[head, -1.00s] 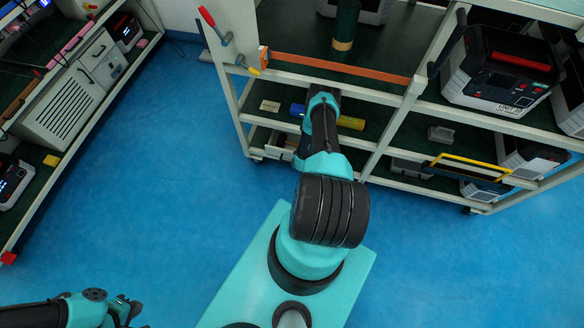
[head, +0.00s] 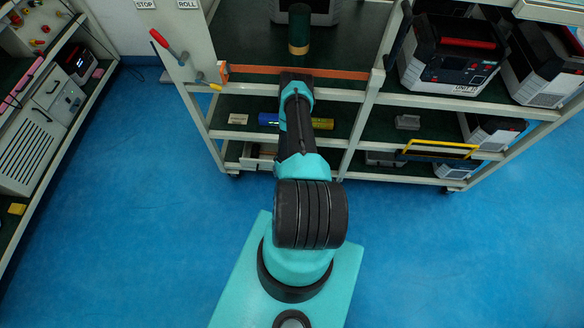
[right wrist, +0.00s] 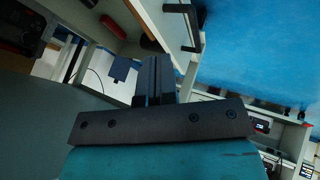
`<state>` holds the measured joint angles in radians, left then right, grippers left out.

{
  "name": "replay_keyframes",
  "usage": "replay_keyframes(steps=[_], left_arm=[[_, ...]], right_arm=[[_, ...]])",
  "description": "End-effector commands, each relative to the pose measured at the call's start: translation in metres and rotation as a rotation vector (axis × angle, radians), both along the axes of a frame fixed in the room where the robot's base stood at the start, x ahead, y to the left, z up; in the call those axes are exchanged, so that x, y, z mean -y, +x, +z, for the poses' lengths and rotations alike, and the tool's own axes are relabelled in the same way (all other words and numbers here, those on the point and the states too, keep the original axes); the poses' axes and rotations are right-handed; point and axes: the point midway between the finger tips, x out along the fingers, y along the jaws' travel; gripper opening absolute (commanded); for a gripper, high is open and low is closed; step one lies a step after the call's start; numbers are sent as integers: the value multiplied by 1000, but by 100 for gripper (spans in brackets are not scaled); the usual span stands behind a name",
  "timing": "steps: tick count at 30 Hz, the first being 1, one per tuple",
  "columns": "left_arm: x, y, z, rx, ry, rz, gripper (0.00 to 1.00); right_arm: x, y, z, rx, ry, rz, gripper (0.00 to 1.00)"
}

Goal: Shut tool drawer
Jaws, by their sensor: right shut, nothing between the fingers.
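In the head view, a pale drawer-like box (head: 256,158) is at the lower left of the rack, partly hidden behind my right arm. It looks like the tool drawer, but I cannot tell how far out it stands. My right arm reaches forward to the rack and hides its own gripper in the head view. In the right wrist view my right gripper (right wrist: 154,80) is shut and empty, its dark fingers together. A pale panel with a black handle-like bar (right wrist: 201,18) is beyond it at the top; I cannot tell whether they touch. My left gripper is out of view.
The rack holds a green cylinder (head: 299,30), a blue item (head: 268,119), a grey block (head: 407,122) and boxed units (head: 450,55). An orange strip (head: 330,73) edges its shelf. A red-handled tool (head: 160,38) hangs at the rack's left. Blue floor (head: 130,210) is open.

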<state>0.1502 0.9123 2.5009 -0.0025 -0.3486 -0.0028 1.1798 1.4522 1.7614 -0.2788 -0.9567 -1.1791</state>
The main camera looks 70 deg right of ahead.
Motion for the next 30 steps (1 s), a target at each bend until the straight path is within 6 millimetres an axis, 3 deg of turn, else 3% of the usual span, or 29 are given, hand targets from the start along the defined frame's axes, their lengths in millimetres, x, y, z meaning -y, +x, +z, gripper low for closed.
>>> replay_keyframes(steps=[15,30], left_arm=[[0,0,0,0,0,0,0],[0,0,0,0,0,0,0]], right_arm=[[-31,-41,65,-3,6,1,0],[-34,-45,72,-2,5,2,0]])
